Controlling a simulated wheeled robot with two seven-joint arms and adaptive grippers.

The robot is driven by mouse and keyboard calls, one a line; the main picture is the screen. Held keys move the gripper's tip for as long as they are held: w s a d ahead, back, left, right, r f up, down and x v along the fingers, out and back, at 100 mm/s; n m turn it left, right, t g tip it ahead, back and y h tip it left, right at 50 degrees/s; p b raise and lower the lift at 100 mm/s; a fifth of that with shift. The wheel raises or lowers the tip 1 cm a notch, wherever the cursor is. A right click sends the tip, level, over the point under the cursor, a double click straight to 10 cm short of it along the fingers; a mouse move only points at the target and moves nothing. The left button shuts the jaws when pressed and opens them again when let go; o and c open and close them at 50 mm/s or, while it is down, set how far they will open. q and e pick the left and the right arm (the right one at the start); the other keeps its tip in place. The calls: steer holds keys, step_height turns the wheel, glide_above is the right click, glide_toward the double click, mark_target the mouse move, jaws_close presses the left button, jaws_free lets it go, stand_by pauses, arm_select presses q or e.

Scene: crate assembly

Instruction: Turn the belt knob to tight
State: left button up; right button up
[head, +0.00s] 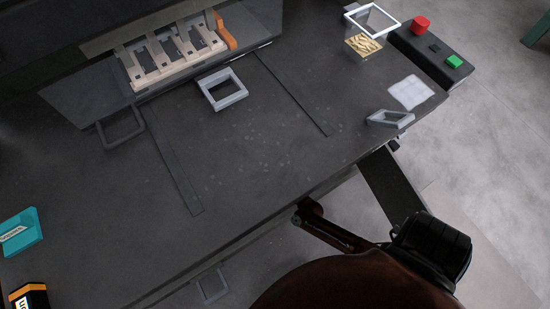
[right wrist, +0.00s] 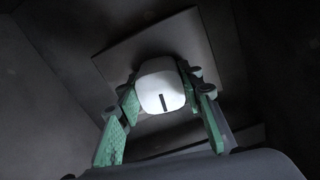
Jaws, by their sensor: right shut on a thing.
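The belt knob (right wrist: 160,78) shows in the right wrist view as a rounded white knob with a short dark mark near its lower edge. A square grey plate (right wrist: 150,45) is behind it. My right gripper (right wrist: 164,92) has its green-padded fingers on both sides of the knob and is shut on it. The mark stands close to upright in this view. Any tight or loose labels cannot be made out. The knob and right gripper do not show in the head view. My left gripper is not in view.
A control box (head: 430,50) with red and green buttons is at the upper right. A teal box (head: 20,232) lies left. The table's middle is clear.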

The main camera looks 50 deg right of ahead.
steer(key=m, duration=0.2)
steer(key=shift+f+m, duration=0.1)
steer(key=shift+m, duration=0.3)
steer(key=m+b, duration=0.1)
steer(key=m, duration=0.1)
steer(key=shift+m, duration=0.8)
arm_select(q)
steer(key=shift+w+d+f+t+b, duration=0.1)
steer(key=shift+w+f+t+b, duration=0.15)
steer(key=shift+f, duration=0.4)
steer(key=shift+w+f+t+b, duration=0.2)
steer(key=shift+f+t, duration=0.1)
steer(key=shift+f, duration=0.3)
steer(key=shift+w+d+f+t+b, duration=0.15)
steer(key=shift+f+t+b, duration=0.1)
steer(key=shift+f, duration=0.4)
arm_select(e)
steer(key=shift+m, duration=1.8)
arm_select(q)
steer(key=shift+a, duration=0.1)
arm_select(e)
steer(key=o, duration=1.2)
steer(key=shift+c, duration=0.2)
steer(key=v, duration=1.2)
